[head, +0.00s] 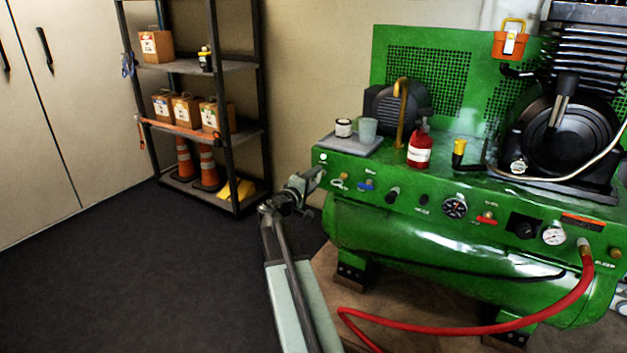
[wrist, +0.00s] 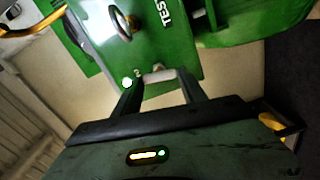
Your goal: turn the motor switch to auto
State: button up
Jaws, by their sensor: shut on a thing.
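The green compressor's control panel (head: 455,190) carries several knobs and gauges. Its labels are too small to read in the head view, so I cannot tell for sure which control is the motor switch. A black knob on a dark square plate (head: 522,226) is toward the right; smaller black knobs (head: 392,195) sit further left. My gripper (head: 310,181) is at the panel's far left end. In the wrist view my gripper (wrist: 160,88) is shut on a small pale bar (wrist: 158,75) at the green panel's edge, beside a lit white spot. "TEST" lettering shows above.
A red hose (head: 450,328) loops from the panel's right side to the floor. A grey tray (head: 348,145), red bottle (head: 420,148) and yellow-topped item (head: 459,151) stand on the compressor. A shelf rack (head: 215,130) stands behind left. Dark floor at left is clear.

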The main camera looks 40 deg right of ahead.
jog(key=shift+n, duration=0.9)
jog(key=o, duration=1.4)
jog(key=shift+c, duration=0.2)
jog(key=v, duration=0.7)
jog(key=shift+a, duration=0.35)
jog(key=shift+s, duration=0.15)
